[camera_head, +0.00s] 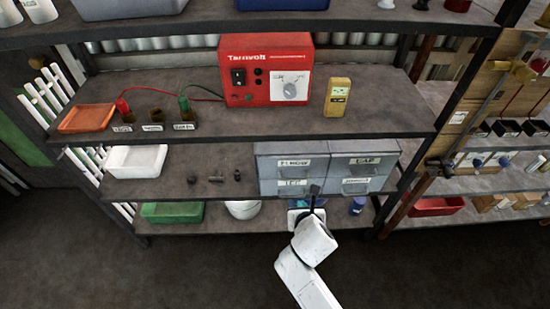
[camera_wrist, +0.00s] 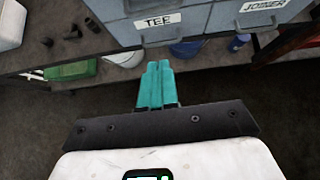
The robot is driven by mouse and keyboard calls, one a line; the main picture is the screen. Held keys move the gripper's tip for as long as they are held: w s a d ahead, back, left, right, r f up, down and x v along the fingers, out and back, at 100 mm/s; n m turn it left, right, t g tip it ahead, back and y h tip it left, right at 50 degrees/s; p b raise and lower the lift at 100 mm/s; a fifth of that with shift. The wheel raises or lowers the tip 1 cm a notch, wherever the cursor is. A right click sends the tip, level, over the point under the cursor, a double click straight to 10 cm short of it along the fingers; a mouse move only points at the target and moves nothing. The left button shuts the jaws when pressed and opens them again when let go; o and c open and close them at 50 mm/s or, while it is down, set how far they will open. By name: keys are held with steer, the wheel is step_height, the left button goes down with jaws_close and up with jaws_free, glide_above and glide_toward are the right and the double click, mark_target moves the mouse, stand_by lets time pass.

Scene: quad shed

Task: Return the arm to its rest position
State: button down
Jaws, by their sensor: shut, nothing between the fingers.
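My gripper (camera_wrist: 157,85) is in the wrist view, its two teal fingers pressed together with nothing between them. The fingertips point toward the shelf edge just below the grey drawer cabinet. My white arm (camera_head: 304,262) reaches up from the bottom of the head view to the front of that cabinet. The fingers are too small to make out clearly there. The grey drawer cabinet (camera_head: 290,170) stands on the middle shelf. The wrist view shows its lower drawers, labelled TEE (camera_wrist: 160,30) and JOINER (camera_wrist: 255,15). The drawers look shut.
The shelf above holds a red power supply (camera_head: 266,72), a yellow meter (camera_head: 337,97) and an orange tray (camera_head: 86,118). A white bin (camera_head: 136,161) and small dark fittings lie left of the cabinet. A green bin (camera_head: 172,212) is below. The floor in front is clear.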

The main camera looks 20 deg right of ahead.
steer(key=s+d+r+m+g, duration=0.1)
steer(key=s+d+m+g, duration=0.1)
steer(key=s+m, duration=0.8)
steer(key=s+d+r+m+g+y, duration=0.1)
steer(key=s+m+g, duration=0.3)
steer(key=s+m, duration=0.6)
steer(key=s+d+r+m+g+y, duration=0.1)
steer(key=s+d+m, duration=0.3)
steer(key=s+m, duration=0.7)
steer(key=r+m+g, duration=0.1)
steer(key=m, duration=0.1)
steer(key=shift+r+m+g, duration=0.3)
steer(key=shift+m+g, duration=0.1)
steer(key=c, duration=1.8)
jaws_free()
